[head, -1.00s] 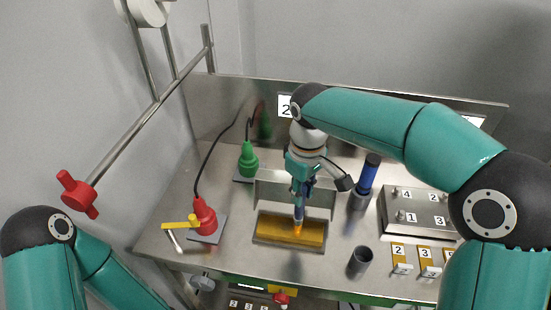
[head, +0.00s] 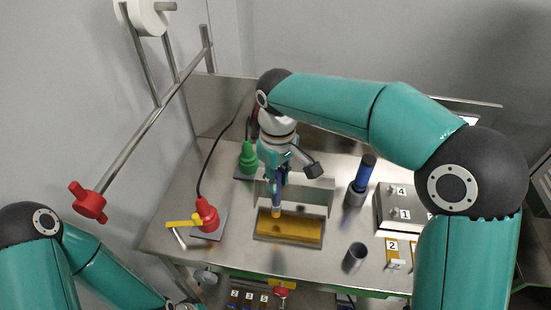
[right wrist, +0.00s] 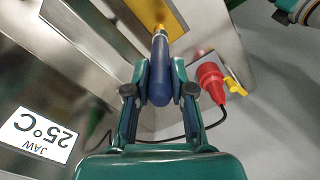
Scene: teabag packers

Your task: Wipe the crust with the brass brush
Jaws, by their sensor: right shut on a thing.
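The crust shows as a golden-brown strip (head: 290,230) on the long metal jaw in the middle of the bench. It also shows at the top of the right wrist view (right wrist: 152,12). My right gripper (head: 277,178) is shut on the blue handle of the brass brush (head: 277,198), above the left part of the strip. In the right wrist view the blue handle (right wrist: 160,75) sits between both fingers. The brush points down with its tip at the strip's back left; whether it touches cannot be told.
A red plug-like tool (head: 207,213) and a green one (head: 248,157) stand left with cables. An upright blue-handled tool (head: 364,172) stands in a holder to the right. An empty grey cup (head: 355,256) and a numbered metal block (head: 396,205) are also right. A metal plate stands behind the strip.

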